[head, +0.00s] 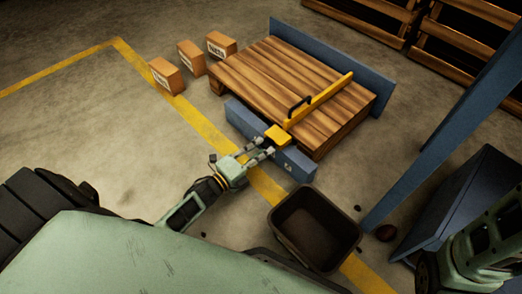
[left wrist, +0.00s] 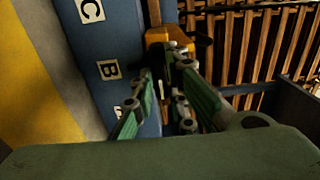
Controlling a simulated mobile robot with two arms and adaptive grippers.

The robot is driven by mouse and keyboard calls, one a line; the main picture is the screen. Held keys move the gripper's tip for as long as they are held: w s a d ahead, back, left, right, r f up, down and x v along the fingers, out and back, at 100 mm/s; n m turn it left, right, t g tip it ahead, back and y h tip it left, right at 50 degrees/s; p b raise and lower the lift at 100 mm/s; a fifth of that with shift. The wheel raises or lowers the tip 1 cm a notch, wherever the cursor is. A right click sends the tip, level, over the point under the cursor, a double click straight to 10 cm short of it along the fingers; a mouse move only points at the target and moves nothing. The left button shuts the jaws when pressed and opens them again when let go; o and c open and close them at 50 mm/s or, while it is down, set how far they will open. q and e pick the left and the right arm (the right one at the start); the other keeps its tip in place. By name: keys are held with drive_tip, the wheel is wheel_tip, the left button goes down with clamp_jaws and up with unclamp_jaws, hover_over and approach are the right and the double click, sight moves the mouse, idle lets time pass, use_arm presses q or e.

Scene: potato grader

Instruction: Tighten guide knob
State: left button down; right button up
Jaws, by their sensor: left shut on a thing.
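The yellow guide block (head: 278,135) sits on the blue rail (head: 243,118) along the front of the wooden slatted table. The yellow guide bar (head: 325,97) runs back from it across the slats, with a black handle (head: 297,105) on it. My left gripper (head: 268,147) reaches the front of the block. In the left wrist view my left gripper (left wrist: 165,75) is shut on a small dark part at the yellow block (left wrist: 170,36), which I take for the guide knob; the fingers mostly hide it. My right gripper is out of view.
Letters C (left wrist: 92,10) and B (left wrist: 109,69) mark the rail. A dark open bin (head: 283,225) stands front right, with a few dark lumps on the floor beside it. A blue post (head: 445,125) rises at right. Several cartons (head: 191,57) stand left of the table.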

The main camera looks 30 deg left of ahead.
use_arm(q)
drive_tip(key=c, duration=1.7)
unclamp_jaws()
drive_tip(key=shift+c, duration=0.2)
drive_tip(key=v, duration=1.2)
